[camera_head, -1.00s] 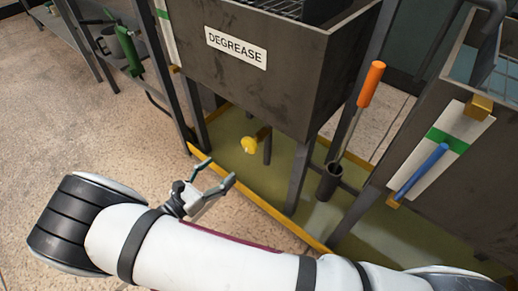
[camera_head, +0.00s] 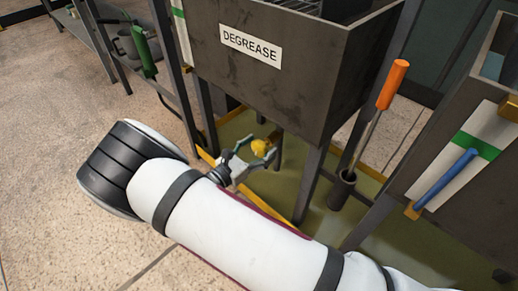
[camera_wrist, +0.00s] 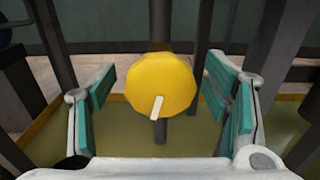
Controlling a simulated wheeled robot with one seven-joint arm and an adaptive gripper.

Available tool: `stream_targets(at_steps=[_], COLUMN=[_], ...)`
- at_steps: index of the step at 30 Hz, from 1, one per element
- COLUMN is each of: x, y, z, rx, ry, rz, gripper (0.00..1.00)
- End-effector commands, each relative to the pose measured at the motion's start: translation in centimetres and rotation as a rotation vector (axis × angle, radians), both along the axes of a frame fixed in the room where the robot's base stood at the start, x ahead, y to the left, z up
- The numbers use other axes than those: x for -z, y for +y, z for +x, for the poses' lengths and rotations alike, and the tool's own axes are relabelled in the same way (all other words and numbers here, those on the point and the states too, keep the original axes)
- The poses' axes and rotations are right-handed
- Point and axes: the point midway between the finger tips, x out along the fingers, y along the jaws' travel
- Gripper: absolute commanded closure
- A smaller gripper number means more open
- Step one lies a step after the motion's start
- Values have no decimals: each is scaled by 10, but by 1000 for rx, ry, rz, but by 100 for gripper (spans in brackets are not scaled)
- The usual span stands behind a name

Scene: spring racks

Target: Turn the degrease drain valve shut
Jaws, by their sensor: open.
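The degrease drain valve has a round yellow knob (camera_wrist: 160,84) with a white pointer mark that points down and slightly left in the wrist view. The knob (camera_head: 261,146) sits under the dark tank labelled DEGREASE (camera_head: 251,45) in the head view. My gripper (camera_wrist: 162,95) is open, with one teal-padded finger on each side of the knob and a visible gap on both sides. In the head view my gripper (camera_head: 254,158) reaches under the tank at the knob. Whether the fingertips are level with the knob in depth is hard to tell.
A yellow-edged green tray floor (camera_head: 330,222) lies under the tank, with dark legs (camera_head: 309,185) near the knob. An orange-handled tool (camera_head: 392,85) stands in a dark holder (camera_head: 342,190) to the right. A second tank with a blue handle (camera_head: 447,178) is farther right.

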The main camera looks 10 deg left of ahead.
Motion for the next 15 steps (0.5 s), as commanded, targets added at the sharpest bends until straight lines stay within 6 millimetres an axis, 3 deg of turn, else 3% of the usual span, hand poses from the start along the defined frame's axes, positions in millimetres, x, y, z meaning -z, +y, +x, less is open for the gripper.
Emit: stream_targets(at_steps=[8, 14, 15], x=[0, 0, 0], y=[-1, -1, -1], z=[1, 1, 1], rx=[0, 0, 0], ry=[0, 0, 0], rz=[0, 0, 0], gripper=[32, 77, 78])
